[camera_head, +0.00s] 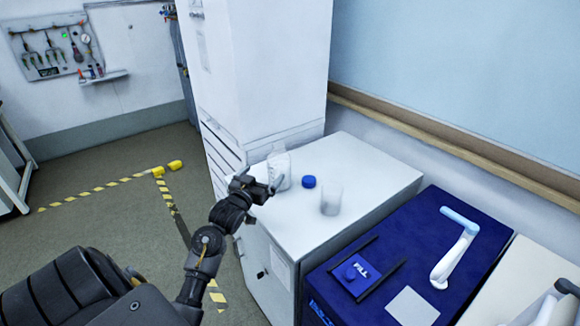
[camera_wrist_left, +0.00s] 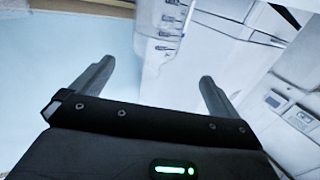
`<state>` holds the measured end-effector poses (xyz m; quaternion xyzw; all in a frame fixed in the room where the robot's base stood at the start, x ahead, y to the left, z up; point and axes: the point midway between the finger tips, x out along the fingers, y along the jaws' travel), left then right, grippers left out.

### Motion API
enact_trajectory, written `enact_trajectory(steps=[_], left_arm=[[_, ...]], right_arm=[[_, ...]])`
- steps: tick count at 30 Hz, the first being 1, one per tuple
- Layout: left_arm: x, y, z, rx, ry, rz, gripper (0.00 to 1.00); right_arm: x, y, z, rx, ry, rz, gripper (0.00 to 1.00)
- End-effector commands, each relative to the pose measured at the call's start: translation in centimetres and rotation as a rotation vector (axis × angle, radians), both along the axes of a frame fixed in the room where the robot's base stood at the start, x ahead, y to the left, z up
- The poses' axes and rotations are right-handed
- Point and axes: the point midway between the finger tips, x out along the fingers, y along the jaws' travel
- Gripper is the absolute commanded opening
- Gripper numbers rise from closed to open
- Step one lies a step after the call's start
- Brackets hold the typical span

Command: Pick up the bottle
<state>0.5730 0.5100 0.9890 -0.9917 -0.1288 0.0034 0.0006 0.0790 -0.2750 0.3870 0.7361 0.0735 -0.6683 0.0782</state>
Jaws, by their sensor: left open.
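A pale, translucent bottle (camera_head: 281,168) stands on the white cabinet top (camera_head: 365,170), close to the tall white unit. A blue cap (camera_head: 309,182) lies to its right, and a clear beaker (camera_head: 330,198) stands further right. My left gripper (camera_head: 264,186) is at the left edge of the cabinet top, just in front of the bottle and partly covering its lower left; I cannot tell whether they touch. My right gripper is not in view.
The tall white unit (camera_head: 262,70) rises behind the bottle. A dark blue instrument (camera_head: 410,235) with a white-and-blue handle (camera_head: 456,245) stands to the right. Floor with yellow-black tape (camera_head: 110,184) lies to the left. The right part of the cabinet top is clear.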

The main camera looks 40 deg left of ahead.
Motion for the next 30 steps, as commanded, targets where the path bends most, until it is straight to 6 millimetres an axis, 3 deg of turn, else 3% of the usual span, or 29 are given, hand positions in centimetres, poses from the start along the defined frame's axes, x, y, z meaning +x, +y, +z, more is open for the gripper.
enact_trajectory(steps=[4, 12, 23, 30], left_arm=[[1.2, -0.7, 0.1, -0.001, -0.002, -0.015, 1.0], [5.6, -0.5, 0.1, -0.002, -0.001, -0.026, 1.0], [7.2, 0.1, 0.0, -0.001, -0.001, -0.023, 1.0], [10.3, 0.7, -0.4, -0.002, -0.001, -0.022, 1.0]], right_arm=[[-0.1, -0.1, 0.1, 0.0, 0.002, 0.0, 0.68], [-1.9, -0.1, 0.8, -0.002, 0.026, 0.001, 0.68], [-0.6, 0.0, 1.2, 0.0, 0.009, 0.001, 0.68], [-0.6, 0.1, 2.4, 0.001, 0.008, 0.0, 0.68]])
